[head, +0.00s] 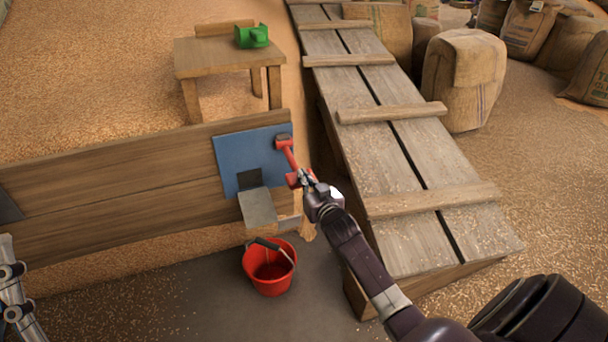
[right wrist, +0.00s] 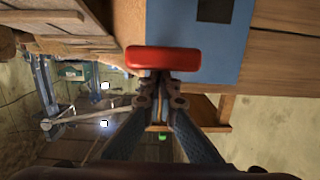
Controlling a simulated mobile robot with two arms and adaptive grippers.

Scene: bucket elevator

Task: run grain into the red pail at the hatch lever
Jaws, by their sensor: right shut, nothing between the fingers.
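The red hatch lever (head: 286,152) is on the blue plate (head: 232,158) of the plank wall and slants down to the right. Its red grip lies across the tips of my right gripper (head: 303,180) in the head view. In the right wrist view the red grip (right wrist: 163,59) is just beyond the fingertips of my right gripper (right wrist: 162,76), which is shut with nothing between the fingers. The red pail (head: 270,277) stands upright on the floor below the metal chute (head: 258,208); I see no grain inside. My left gripper (head: 10,285) is partly cut off at the left edge.
A plank ramp (head: 390,150) with cross cleats rises on the right, close beside my right arm. A wooden table (head: 215,58) with a green object (head: 252,36) stands behind the wall. Sacks (head: 465,80) stand at the back right. Dark floor around the pail is clear.

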